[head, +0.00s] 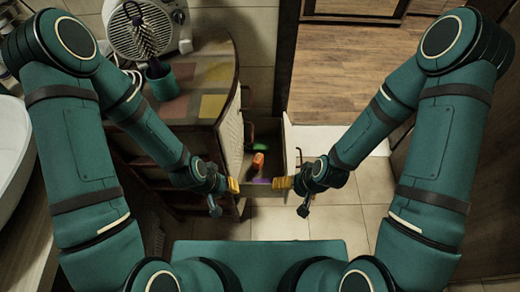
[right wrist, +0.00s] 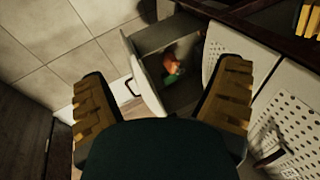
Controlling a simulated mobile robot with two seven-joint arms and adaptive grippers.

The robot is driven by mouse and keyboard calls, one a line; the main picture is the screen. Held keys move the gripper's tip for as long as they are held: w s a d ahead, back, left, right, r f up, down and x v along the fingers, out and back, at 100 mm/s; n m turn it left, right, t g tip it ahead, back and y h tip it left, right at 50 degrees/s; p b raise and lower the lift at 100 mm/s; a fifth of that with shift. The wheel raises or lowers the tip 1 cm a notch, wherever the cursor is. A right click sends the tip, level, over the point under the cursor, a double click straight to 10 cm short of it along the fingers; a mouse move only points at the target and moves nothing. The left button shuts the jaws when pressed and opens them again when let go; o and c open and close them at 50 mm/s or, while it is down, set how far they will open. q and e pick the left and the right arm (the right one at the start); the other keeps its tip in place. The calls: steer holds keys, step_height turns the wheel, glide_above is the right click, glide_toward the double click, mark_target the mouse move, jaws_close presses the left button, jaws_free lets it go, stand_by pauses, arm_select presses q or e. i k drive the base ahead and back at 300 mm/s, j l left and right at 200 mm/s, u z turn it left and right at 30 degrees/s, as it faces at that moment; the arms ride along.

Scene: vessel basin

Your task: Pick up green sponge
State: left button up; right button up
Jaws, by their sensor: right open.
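A small green thing, probably the green sponge (head: 262,147), lies in an open drawer (head: 292,160). It also shows dimly in the right wrist view (right wrist: 173,77), close to an orange object (head: 258,161). Its shape is hard to make out in the shadow. My left gripper (head: 233,185) is at the drawer's left front corner; its finger gap cannot be made out. My right gripper (head: 283,183) is over the drawer's front edge, with its fingers spread and empty in the right wrist view (right wrist: 162,78). Neither gripper touches the green thing.
A purple item (head: 261,181) shows at the drawer's front. A cabinet (head: 205,85) with a coloured tiled top stands left, bearing a green cup (head: 162,83) with a brush and a white fan heater (head: 145,30). Tiled floor (head: 340,218) is clear at the right.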

mark_target(258, 145)
steer(key=u, duration=1)
steer(key=l+u, duration=0.25)
steer(key=u, duration=0.15)
steer(key=k+l+u, duration=0.1)
steer(key=u, duration=0.3)
steer(key=k+l+u, duration=0.1)
steer(key=l+u, duration=0.15)
steer(key=u, duration=0.15)
steer(key=k+l+u, duration=0.6)
steer(key=k+l, duration=0.2)
steer(key=l, duration=0.2)
steer(key=k+l, duration=0.2)
steer(key=l, duration=0.15)
steer(key=i+l, duration=0.15)
steer(key=l+u, duration=0.05)
steer(key=l, duration=0.05)
